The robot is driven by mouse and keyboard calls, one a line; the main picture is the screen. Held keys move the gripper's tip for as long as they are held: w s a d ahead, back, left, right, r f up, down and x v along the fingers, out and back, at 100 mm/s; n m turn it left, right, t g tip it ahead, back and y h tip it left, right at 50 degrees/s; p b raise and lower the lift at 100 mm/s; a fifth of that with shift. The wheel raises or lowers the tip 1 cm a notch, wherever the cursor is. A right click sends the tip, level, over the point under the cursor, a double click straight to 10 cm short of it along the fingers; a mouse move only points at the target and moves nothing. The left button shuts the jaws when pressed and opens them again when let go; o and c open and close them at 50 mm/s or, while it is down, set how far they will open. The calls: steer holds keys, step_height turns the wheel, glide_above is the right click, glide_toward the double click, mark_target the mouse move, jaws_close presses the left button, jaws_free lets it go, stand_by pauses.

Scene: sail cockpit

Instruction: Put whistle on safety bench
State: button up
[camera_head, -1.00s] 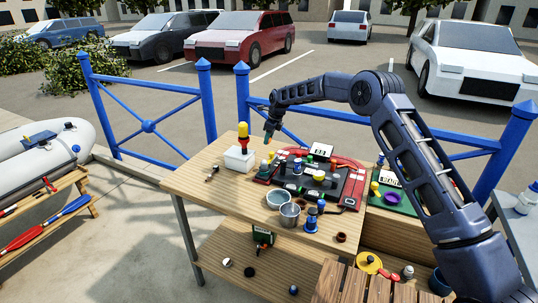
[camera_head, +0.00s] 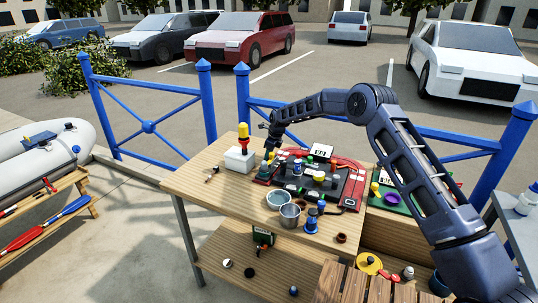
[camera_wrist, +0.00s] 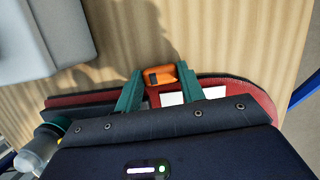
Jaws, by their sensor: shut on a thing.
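The whistle (camera_wrist: 160,76) is a small orange piece with a dark slot, in the wrist view. It sits between the tips of my gripper's two green fingers (camera_wrist: 149,84), which are shut on it. In the head view my gripper (camera_head: 269,150) hangs above the back left part of a cluttered wooden table (camera_head: 218,204); the whistle is too small to make out there. A low wooden bench (camera_head: 75,207) with paddles stands at the far left. I cannot tell for sure which surface is the safety bench.
A white box (camera_head: 239,160) with a red and yellow tool (camera_head: 243,134) stands left of my gripper. A red and black mat (camera_head: 345,183) with several small items lies right of it. Metal cups (camera_head: 290,214) stand near the front. A blue railing (camera_head: 150,126) runs behind.

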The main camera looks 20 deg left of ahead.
steer(key=o, duration=1)
steer(key=shift+f, duration=0.1)
steer(key=shift+o, duration=0.2)
steer(key=v, duration=1.2)
